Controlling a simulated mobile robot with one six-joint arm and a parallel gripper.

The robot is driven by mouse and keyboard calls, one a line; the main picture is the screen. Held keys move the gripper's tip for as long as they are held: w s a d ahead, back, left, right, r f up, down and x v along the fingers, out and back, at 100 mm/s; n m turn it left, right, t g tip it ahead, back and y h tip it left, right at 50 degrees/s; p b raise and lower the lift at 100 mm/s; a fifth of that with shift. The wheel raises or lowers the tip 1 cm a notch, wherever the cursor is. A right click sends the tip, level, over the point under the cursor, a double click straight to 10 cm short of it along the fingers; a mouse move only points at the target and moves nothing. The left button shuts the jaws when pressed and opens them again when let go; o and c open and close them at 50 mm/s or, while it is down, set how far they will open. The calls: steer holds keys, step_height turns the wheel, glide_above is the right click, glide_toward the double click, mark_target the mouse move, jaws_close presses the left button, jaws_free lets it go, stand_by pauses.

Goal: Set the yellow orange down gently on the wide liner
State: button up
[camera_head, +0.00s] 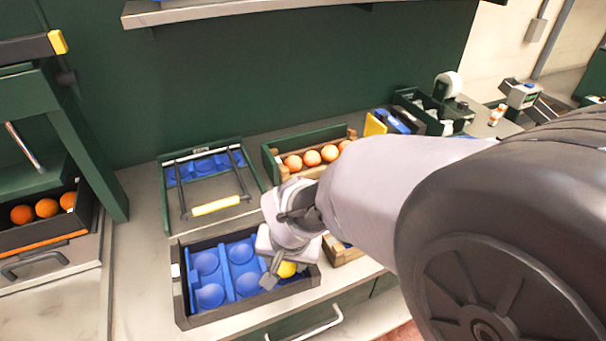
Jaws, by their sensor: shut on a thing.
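A yellow orange (287,269) is held in my gripper (278,274), partly hidden by the fingers. My gripper is shut on it, over the right part of a dark crate (189,311) with a blue cupped liner (224,267). The liner's cups on the left and middle show empty. I cannot tell whether the orange touches the liner. My arm and wrist hide the crate's back right corner.
Behind stands a green crate (164,204) with a blue liner and a yellow-handled frame (216,206). A crate of oranges (312,158) is at the back, and a dark box (78,221) with oranges is at left. A wooden crate (341,252) is close at right.

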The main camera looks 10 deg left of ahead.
steer(key=shift+f+b, duration=0.55)
steer(key=shift+f, duration=0.05)
stand_by(0.3)
steer(key=o, duration=1.5)
steer(key=shift+c, duration=0.2)
steer(key=shift+r+p, duration=3.1)
steer(key=shift+r, duration=1)
steer(key=shift+f, duration=0.1)
